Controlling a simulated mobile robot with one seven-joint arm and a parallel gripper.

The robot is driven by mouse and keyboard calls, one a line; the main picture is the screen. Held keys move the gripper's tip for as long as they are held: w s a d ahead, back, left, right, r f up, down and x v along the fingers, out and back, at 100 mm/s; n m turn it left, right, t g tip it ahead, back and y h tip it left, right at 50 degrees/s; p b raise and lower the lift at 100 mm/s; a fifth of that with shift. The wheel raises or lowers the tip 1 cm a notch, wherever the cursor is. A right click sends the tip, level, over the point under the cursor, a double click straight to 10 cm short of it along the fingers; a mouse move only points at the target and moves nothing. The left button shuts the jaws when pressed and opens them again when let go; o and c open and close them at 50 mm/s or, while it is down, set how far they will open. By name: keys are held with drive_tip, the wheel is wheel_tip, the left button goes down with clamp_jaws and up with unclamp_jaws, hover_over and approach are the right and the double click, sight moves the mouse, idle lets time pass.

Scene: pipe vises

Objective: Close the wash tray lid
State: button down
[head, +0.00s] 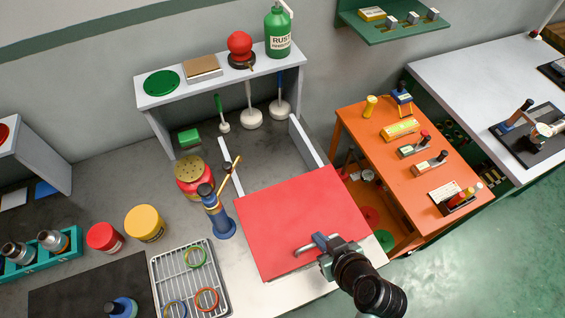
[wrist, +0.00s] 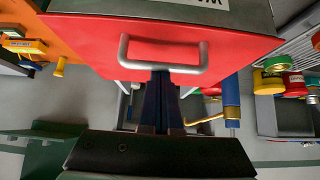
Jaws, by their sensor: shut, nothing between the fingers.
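The wash tray lid (head: 295,212) is a broad red panel on the counter, with a bare metal handle (head: 303,249) near its front edge. In the wrist view the red lid (wrist: 88,38) fills the upper middle, with its U-shaped handle (wrist: 128,52) facing me. My gripper (head: 319,241) is at the handle, its blue fingers together and empty. In the wrist view the fingertips (wrist: 161,74) meet the handle's bar from below; I cannot tell whether they touch it. The tray itself is mostly hidden under the lid, and any gap there is unclear.
A blue and gold pipe tool (head: 218,212) stands just left of the lid. A wire rack (head: 190,282) with colored rings lies front left. A grey shelf (head: 215,78) stands behind, and an orange table (head: 385,155) is at right.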

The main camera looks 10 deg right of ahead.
sight(315, 225)
drive_tip(key=shift+s+f, duration=0.15)
drive_tip(key=shift+f, duration=0.05)
drive_tip(key=w, duration=0.2)
drive_tip(key=w+r, duration=0.1)
drive_tip(key=shift+w+a+r+p, duration=0.1)
drive_tip(key=shift+a+p, duration=0.2)
drive_tip(key=shift+a, duration=0.05)
drive_tip(key=shift+w+d+r, duration=0.1)
drive_tip(key=shift+w+r, duration=0.05)
drive_tip(key=b+v, duration=0.2)
drive_tip(key=v, duration=0.7)
drive_tip(key=shift+r, duration=0.25)
